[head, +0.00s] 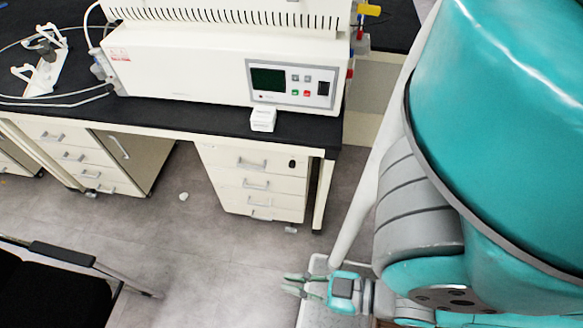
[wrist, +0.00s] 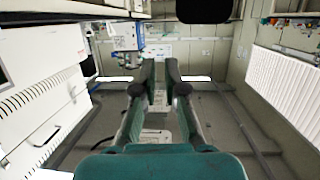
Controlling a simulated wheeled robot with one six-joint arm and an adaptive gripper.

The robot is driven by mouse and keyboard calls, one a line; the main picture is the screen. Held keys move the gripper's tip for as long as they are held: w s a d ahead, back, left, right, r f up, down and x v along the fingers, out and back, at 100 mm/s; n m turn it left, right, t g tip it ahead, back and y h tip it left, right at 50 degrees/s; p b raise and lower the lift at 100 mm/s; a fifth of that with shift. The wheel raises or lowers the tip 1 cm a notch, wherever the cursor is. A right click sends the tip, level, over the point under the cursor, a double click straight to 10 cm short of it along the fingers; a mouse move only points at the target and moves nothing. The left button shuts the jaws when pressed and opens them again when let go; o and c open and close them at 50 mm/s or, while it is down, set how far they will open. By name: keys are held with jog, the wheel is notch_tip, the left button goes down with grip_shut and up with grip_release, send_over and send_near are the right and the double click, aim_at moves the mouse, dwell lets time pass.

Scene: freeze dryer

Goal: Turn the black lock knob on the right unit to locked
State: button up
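A small black lock knob (head: 292,163) sits at the upper right of the top drawer front on the right drawer unit (head: 230,185). This cream unit stands under the bench. The knob is too small here to tell which way it is turned. My gripper (head: 292,285) is low in front of the unit, to the lower right of it in the head view, well apart from the knob. Its two fingers point left in that view, with a gap between them and nothing held. In the wrist view my gripper (wrist: 160,72) shows the same gap; I cannot make out the knob there.
A black-topped bench (head: 190,118) carries the white freeze dryer (head: 180,65) and a small white block (head: 263,119). A left drawer unit (head: 75,155) stands under the bench. A black chair (head: 60,285) is at the lower left. The grey floor between is mostly clear.

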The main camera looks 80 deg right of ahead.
jog(key=o, duration=0.4)
jog(key=shift+w+d+f, duration=0.15)
jog(key=shift+w+f, duration=0.1)
jog(key=shift+o, duration=1.1)
jog(key=w+d+f+m+t+h, duration=0.1)
jog(key=w+d+f+m+h, duration=0.2)
jog(key=w+d+f+h, duration=0.1)
jog(key=shift+w+d+f+m+t+h, duration=0.3)
jog(key=shift+w+d+f+m+t, duration=0.1)
jog(key=shift+f, duration=0.5)
jog(key=m+g+h, duration=1.3)
jog(key=m+g, duration=0.3)
send_near(292, 167)
jog(key=shift+w+d, duration=0.1)
jog(key=shift+d, duration=2.15)
jog(key=shift+w+d, duration=0.15)
jog(key=shift+d, duration=2.1)
grip_shut()
